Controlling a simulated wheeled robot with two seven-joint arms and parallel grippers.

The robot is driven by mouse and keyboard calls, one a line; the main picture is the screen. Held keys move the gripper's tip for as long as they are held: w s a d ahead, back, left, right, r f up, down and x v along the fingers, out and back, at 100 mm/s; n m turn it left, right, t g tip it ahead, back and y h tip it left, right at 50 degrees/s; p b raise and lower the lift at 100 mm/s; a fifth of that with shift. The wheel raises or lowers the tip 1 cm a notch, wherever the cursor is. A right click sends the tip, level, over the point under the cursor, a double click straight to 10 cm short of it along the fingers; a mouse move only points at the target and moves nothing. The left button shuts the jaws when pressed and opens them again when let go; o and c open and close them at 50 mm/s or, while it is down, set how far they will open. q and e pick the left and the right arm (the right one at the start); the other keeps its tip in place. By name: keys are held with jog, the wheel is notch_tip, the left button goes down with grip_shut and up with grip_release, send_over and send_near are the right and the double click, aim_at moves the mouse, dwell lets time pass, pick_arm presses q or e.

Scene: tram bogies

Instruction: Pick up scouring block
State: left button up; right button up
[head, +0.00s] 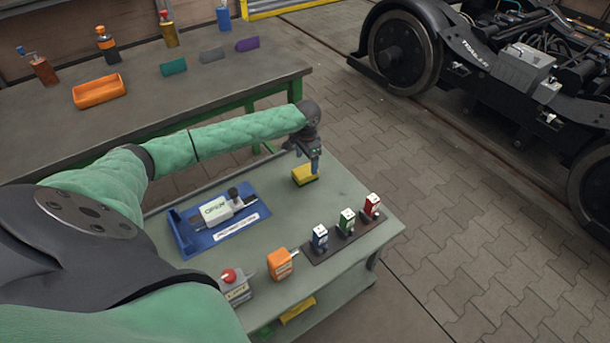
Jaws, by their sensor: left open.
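The scouring block (304,177), yellow with a dark underside, lies on the green-grey table (345,196) near its back edge. My left gripper (315,170) points down right above the block, at its right end. Its jaws are open and partly overlap the block in the picture, so I cannot tell whether they touch it. My right gripper does not show.
A blue tray (176,231) with a grey tool (221,209) lies left of the block. A workbench (150,115) stands behind.

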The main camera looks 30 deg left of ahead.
aim_at(305, 171)
pick_arm(q)
jog(key=shift+s+a+f+p, duration=0.15)
jog(key=shift+f+p, duration=0.1)
jog(key=shift+f, duration=1.35)
jog(key=shift+s+f+p, duration=0.1)
jog(key=shift+f+p, duration=0.1)
jog(key=shift+f, duration=1.35)
jog(key=c, duration=1.1)
